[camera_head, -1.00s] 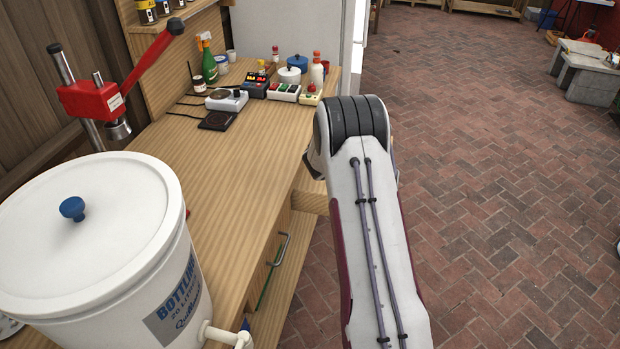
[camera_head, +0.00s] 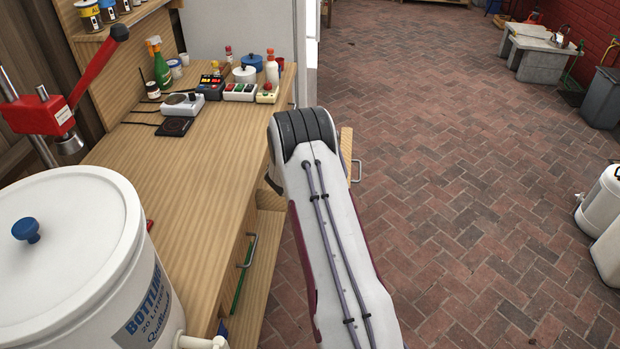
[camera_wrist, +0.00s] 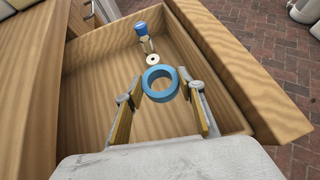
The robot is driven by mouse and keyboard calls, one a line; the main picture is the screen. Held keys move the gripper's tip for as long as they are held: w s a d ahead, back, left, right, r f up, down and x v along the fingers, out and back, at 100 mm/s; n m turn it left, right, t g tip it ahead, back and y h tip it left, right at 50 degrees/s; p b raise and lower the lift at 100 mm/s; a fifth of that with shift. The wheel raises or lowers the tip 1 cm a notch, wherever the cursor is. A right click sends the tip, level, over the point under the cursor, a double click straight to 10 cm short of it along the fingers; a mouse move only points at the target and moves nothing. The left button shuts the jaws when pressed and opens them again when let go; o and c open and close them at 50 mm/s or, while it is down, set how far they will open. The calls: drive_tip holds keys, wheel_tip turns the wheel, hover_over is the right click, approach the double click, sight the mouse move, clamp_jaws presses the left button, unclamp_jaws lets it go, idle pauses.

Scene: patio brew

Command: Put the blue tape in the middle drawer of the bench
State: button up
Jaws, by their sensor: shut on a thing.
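In the wrist view the blue tape (camera_wrist: 160,97), a ring, is between the two fingers of my gripper (camera_wrist: 160,84), which is shut on it. The gripper and the tape are over an open wooden drawer (camera_wrist: 90,105). I cannot tell whether the tape touches the drawer floor. In the head view the open drawer (camera_head: 346,146) juts out from the bench (camera_head: 150,185), partly hidden behind my arm. My gripper and the tape are hidden there. Which drawer of the bench this is cannot be told for sure.
A blue-topped item (camera_wrist: 142,29) and a small pale ring (camera_wrist: 152,60) lie in the drawer beyond the tape. A closed bench front with a metal handle (camera_head: 249,250) is nearer. A white bottling bucket (camera_head: 75,250) stands at the left.

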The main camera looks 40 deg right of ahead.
idle(0.3)
drive_tip(key=shift+f, duration=1.9)
drive_tip(key=shift+f, duration=0.6)
drive_tip(key=o, duration=1)
drive_tip(key=shift+r, duration=0.6)
drive_tip(key=shift+v, duration=6.05)
